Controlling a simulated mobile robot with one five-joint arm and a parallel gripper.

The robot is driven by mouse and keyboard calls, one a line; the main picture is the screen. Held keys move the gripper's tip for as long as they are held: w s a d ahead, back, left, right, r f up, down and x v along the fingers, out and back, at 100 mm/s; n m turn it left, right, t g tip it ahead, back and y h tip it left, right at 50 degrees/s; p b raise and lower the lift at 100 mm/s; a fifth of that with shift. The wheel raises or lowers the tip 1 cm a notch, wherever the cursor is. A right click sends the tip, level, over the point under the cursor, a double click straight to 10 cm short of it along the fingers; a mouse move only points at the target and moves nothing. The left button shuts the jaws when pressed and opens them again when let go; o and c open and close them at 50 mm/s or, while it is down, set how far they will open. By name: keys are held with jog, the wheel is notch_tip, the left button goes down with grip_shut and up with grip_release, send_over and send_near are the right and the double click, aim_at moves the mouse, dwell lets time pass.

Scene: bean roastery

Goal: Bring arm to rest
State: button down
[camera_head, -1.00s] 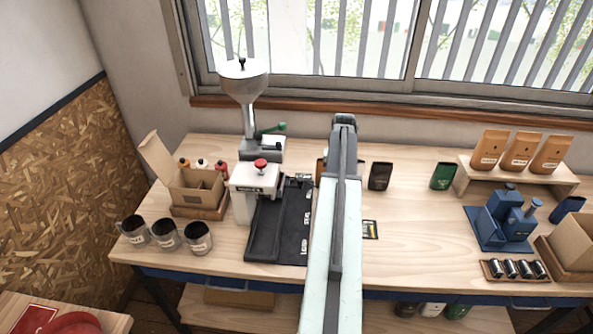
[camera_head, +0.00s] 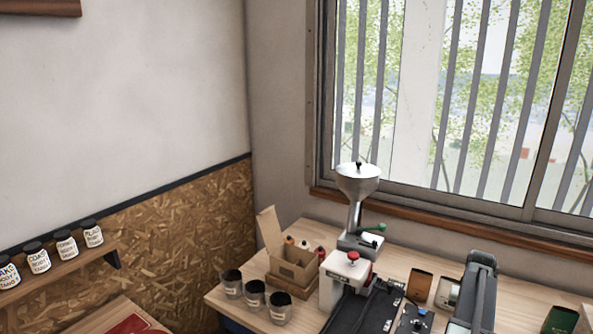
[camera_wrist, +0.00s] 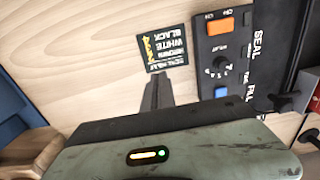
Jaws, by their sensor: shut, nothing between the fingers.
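My gripper (camera_wrist: 157,92) shows in the wrist view with its narrow dark fingers together and nothing between them. It is over the wooden table top (camera_wrist: 110,45), beside a small dark card with white and yellow print (camera_wrist: 166,48). In the head view my arm rises from the bottom edge at the lower right; its fingertips cannot be made out there. A black sealer panel (camera_wrist: 222,55) with an orange switch, a dial and a blue button lies just right of the fingers in the wrist view.
A grinder with a metal hopper (camera_head: 357,185) stands on the table left of my arm. An open cardboard box (camera_head: 292,268) and several dark-filled jars (camera_head: 255,296) are further left. Dark and brown pouches (camera_head: 420,286) stand near my arm. Labelled jars (camera_head: 66,246) line a wall shelf.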

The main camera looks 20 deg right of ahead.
jog(key=w+a, duration=0.3)
jog(key=a, duration=0.1)
jog(key=w+a+n, duration=0.1)
jog(key=w+a, duration=0.2)
jog(key=a, duration=0.1)
jog(key=w+a+n, duration=0.1)
jog(key=w+a, duration=0.2)
jog(key=a, duration=0.1)
jog(key=shift+w+a+f, duration=0.1)
jog(key=shift+w+f, duration=0.1)
jog(key=w+a+n, duration=0.3)
jog(key=w+a, duration=0.1)
jog(key=a, duration=1)
jog(key=w+a+n, duration=0.2)
jog(key=w+a, duration=0.2)
jog(key=a, duration=1)
jog(key=s+a+n, duration=0.2)
jog(key=a+n, duration=0.2)
jog(key=a, duration=1.4)
jog(key=shift+a+f+b, duration=0.3)
jog(key=shift+a+b, duration=0.05)
jog(key=shift+b, duration=0.1)
jog(key=shift+s, duration=0.1)
